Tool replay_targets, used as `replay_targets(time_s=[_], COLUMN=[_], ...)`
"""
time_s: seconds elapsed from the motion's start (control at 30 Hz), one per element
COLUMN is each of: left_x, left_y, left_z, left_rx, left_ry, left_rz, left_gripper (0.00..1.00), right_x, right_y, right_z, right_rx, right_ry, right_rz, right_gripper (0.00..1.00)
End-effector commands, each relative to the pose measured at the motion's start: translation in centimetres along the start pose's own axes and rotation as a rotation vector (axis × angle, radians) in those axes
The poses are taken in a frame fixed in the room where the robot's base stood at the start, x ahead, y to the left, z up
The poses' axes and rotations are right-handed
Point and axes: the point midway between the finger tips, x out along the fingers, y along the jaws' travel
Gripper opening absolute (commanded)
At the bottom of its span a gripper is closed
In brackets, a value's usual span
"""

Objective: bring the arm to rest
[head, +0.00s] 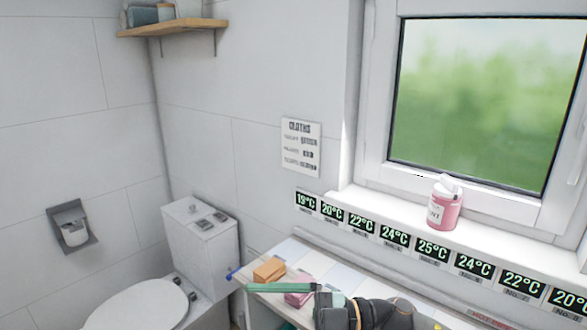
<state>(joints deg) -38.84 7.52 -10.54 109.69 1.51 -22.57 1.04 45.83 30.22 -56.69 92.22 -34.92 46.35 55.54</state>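A dark arm of mine (362,312) reaches in at the bottom, right of the middle, above the cart top (262,256). It lies to the right of the picture's centre line and looks like my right arm. A long teal bar (282,288) runs left from its end, over the cart's front edge. I cannot tell whether the bar is a finger or a held thing, and the fingertips are not clear. An orange block (269,269) and a pink block (299,289) lie on the cart behind the bar, the pink one partly hidden. My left gripper is not in view.
A row of temperature displays (432,249) lines the wall under the window sill. A pink pump bottle (443,208) stands on the sill. A toilet (139,303) stands left of the cart. A paper holder (73,228) and a wooden shelf (172,28) are on the walls.

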Motion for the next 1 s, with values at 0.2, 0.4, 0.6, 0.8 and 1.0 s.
replay_targets(time_s=[0.2, 0.4, 0.6, 0.8, 1.0], left_x=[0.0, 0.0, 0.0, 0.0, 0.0], left_y=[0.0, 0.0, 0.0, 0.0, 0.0], left_z=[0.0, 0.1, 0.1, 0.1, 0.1], left_rx=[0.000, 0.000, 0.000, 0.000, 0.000], left_ry=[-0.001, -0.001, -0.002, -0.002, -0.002], left_rz=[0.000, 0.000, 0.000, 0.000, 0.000], left_gripper=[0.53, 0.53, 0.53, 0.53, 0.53], right_x=[-0.9, -5.3, -11.6, -18.3, -22.5], right_y=[0.3, -1.5, -7.9, -19.2, -29.7], right_z=[2.7, 7.7, 13.6, 17.5, 17.7], right_rx=[0.121, 0.278, 0.487, 0.738, 0.943], right_ry=[0.005, -0.147, -0.416, -0.759, -1.027], right_rz=[0.418, 0.763, 1.023, 1.163, 1.177], right_gripper=[1.00, 1.00, 1.00, 1.00, 1.00])
